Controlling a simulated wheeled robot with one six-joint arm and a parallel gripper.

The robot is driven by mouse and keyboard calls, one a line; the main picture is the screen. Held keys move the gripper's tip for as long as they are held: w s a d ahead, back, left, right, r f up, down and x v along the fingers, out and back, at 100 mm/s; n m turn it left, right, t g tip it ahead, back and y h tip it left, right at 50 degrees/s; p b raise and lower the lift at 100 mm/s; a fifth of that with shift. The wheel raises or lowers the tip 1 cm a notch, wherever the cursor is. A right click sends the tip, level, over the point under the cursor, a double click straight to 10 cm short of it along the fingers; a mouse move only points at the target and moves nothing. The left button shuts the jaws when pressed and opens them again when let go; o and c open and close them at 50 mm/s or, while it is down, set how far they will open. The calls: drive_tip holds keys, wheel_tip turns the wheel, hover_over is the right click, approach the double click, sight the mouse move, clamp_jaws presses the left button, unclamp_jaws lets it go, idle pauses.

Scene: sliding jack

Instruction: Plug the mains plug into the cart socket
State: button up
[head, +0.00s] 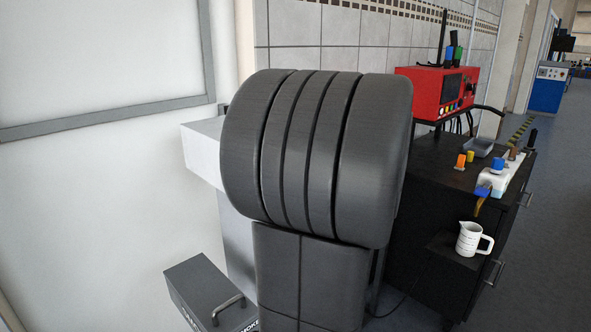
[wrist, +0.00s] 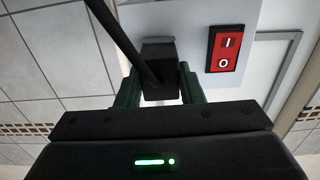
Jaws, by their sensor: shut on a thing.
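In the wrist view, my gripper (wrist: 158,84) is shut on a black block-shaped plug (wrist: 159,56), with one dark green finger on each side of it. A thick black cable (wrist: 122,40) runs from the plug to the upper left. A pale grey panel (wrist: 195,22) lies behind the plug, with a red I/O rocker switch (wrist: 227,48) to its right. No socket opening shows; whether the plug touches the panel or sits in it, I cannot tell. My gripper, the plug and the switch do not show in the head view.
In the head view, a large grooved tyre-like drum (head: 310,150) blocks the middle. A pale box-shaped housing (head: 203,155) stands behind it. A dark cabinet (head: 432,180) at right bears a red device (head: 436,92); a white jug (head: 469,239) stands on its side shelf.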

drive_tip(key=o, duration=1.1)
drive_tip(key=b+v, duration=0.1)
drive_tip(key=v, duration=1.2)
drive_tip(key=shift+s+d, duration=0.25)
drive_tip(key=shift+s, duration=0.05)
drive_tip(key=p+x, duration=0.1)
drive_tip(key=x, duration=1.2)
drive_tip(key=shift+w+a, duration=0.3)
drive_tip(key=shift+s+d, duration=0.1)
drive_tip(key=shift+d, duration=0.05)
